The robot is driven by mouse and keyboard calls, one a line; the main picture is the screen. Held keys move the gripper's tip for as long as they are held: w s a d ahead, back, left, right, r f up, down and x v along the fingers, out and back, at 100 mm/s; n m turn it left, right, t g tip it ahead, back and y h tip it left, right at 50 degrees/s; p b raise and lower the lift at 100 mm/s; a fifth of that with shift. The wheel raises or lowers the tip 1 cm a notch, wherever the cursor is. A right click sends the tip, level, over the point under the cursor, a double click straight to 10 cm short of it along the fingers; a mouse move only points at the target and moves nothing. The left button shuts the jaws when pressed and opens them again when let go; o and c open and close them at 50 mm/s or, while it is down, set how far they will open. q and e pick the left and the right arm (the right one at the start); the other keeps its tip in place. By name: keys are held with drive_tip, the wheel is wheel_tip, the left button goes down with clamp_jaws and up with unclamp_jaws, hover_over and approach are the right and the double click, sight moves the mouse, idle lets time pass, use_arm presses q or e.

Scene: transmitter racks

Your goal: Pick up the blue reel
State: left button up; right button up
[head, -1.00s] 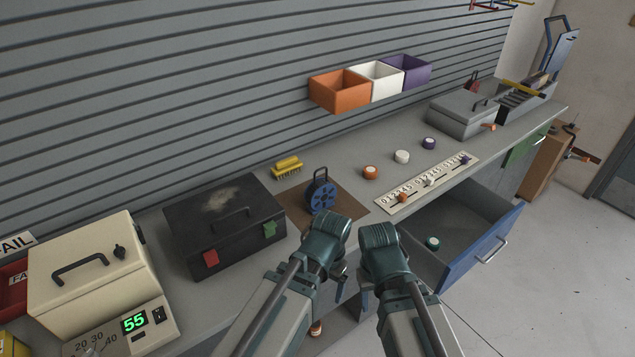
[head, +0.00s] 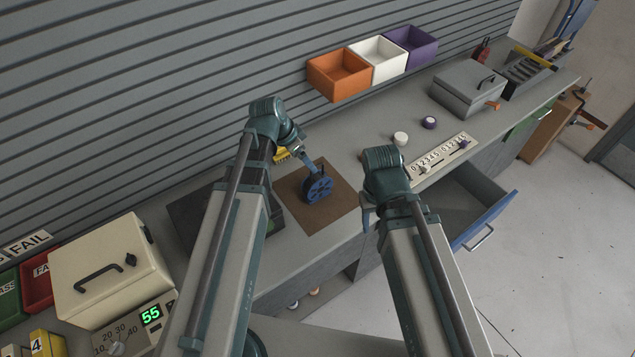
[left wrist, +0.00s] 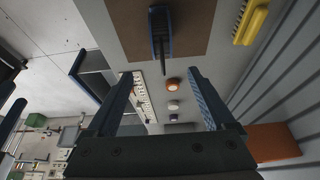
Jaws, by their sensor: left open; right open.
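The blue reel (head: 318,188) stands upright on a brown mat (head: 331,212) on the grey bench. My left gripper (head: 310,163) is beside the top of the reel in the head view; I cannot tell whether it touches. In the left wrist view the reel (left wrist: 160,32) appears edge-on near the top, outside the gap between the open, empty fingers of my left gripper (left wrist: 157,85). My right gripper (head: 367,213) is near the bench's front edge, right of the mat, partly hidden by its own wrist.
A dark toolbox (head: 190,222) is partly hidden behind my left arm. A yellow brush (head: 281,154) lies behind the mat. A slotted number strip (head: 440,157) and a white roll (head: 400,138) are to the right. An open blue-fronted drawer (head: 484,220) juts out at front right.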

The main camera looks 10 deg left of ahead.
sight(316, 176)
use_arm(q)
drive_tip(key=b+x, duration=0.7)
drive_tip(key=x, duration=0.1)
drive_tip(key=shift+f, duration=0.25)
drive_tip(key=shift+f+b, duration=0.1)
drive_tip(key=shift+b, duration=0.2)
drive_tip(key=b+x, duration=0.4)
drive_tip(key=shift+a+f, duration=0.3)
drive_tip(key=shift+a, duration=0.05)
drive_tip(key=shift+w+d+f+b, duration=0.2)
drive_tip(key=shift+f+b, duration=0.1)
drive_tip(key=shift+b, duration=0.2)
drive_tip(key=shift+r, duration=0.1)
clamp_jaws()
